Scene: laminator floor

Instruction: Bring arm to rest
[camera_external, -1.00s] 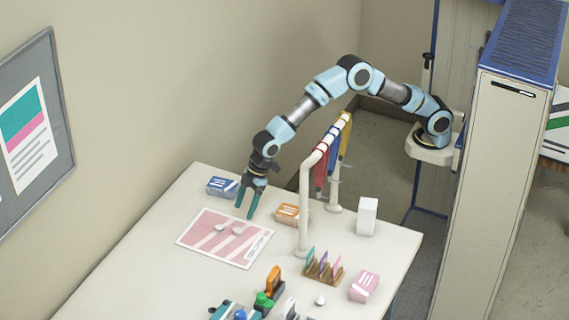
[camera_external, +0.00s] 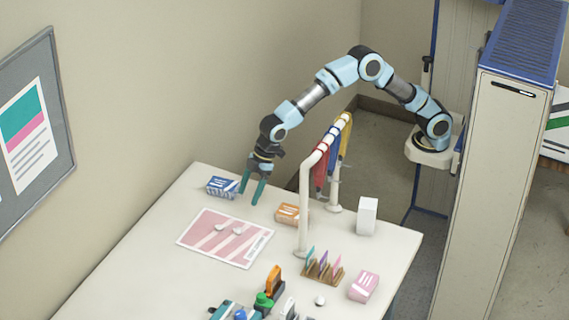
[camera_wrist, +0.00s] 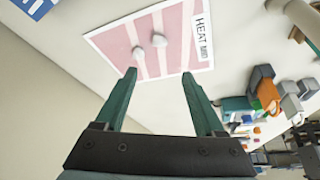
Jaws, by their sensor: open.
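My gripper (camera_external: 251,190) is open and empty, with its green fingers pointing down above the far part of the white table (camera_external: 130,258). It is just right of the blue-and-white box (camera_external: 222,187) and left of the orange box (camera_external: 288,214). My arm arches over the rack to the gripper. In the wrist view my open gripper (camera_wrist: 160,95) has nothing between its fingers. The pink striped heat mat (camera_wrist: 180,60), with two small pale lumps on it, lies beyond the fingertips.
A white rail rack (camera_external: 303,215) with red, blue and yellow hanging pieces stands under my arm. A white box (camera_external: 367,216), a card holder (camera_external: 323,268) and a pink box (camera_external: 364,286) stand to the right. Several tools (camera_external: 264,300) crowd the near edge. The left tabletop is clear.

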